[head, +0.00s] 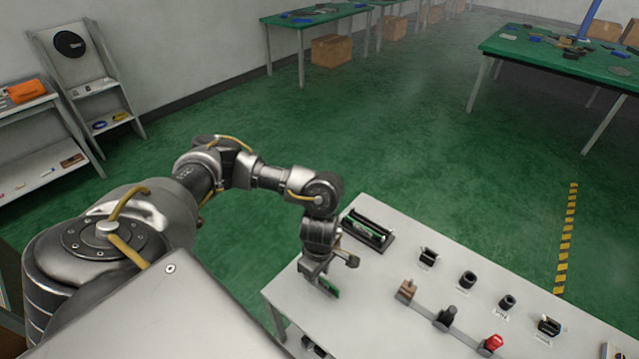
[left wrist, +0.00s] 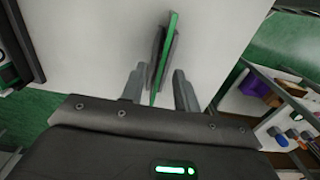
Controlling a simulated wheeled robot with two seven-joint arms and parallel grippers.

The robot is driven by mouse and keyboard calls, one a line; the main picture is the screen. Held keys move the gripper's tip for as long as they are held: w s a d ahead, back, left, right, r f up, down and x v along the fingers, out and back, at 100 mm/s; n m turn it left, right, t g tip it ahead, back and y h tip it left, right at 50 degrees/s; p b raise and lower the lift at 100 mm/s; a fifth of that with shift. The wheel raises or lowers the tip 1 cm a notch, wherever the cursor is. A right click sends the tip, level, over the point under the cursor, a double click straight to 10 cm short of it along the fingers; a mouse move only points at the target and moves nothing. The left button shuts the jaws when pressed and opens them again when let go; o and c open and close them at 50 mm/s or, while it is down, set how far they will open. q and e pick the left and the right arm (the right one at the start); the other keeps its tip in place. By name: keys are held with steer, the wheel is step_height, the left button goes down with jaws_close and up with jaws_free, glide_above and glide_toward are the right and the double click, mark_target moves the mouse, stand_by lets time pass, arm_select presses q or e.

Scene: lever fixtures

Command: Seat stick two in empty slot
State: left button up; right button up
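My left gripper (head: 326,278) is above the near left part of the grey-white table. It is shut on a thin green stick (head: 331,287) with dark grey pieces on its faces. In the left wrist view the stick (left wrist: 163,55) shows nearly edge-on and slightly tilted between the two fingers (left wrist: 160,84). A black slot holder (head: 368,230) with green inside stands at the table's far left corner, behind and right of the gripper. Its edge also shows at the left of the left wrist view (left wrist: 18,55). I cannot tell which slot is empty. My right gripper is not in view.
A rail on the table carries a brown block (head: 406,290), a black lever (head: 446,316) and a red lever (head: 493,343). Several small black fixtures, such as a ring (head: 467,280), line the back. Bare tabletop lies between the gripper and the rail.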

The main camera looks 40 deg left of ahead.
arm_select(q)
steer(key=shift+f, duration=0.35)
steer(key=shift+c, duration=0.3)
jaws_close()
steer(key=shift+r, duration=0.15)
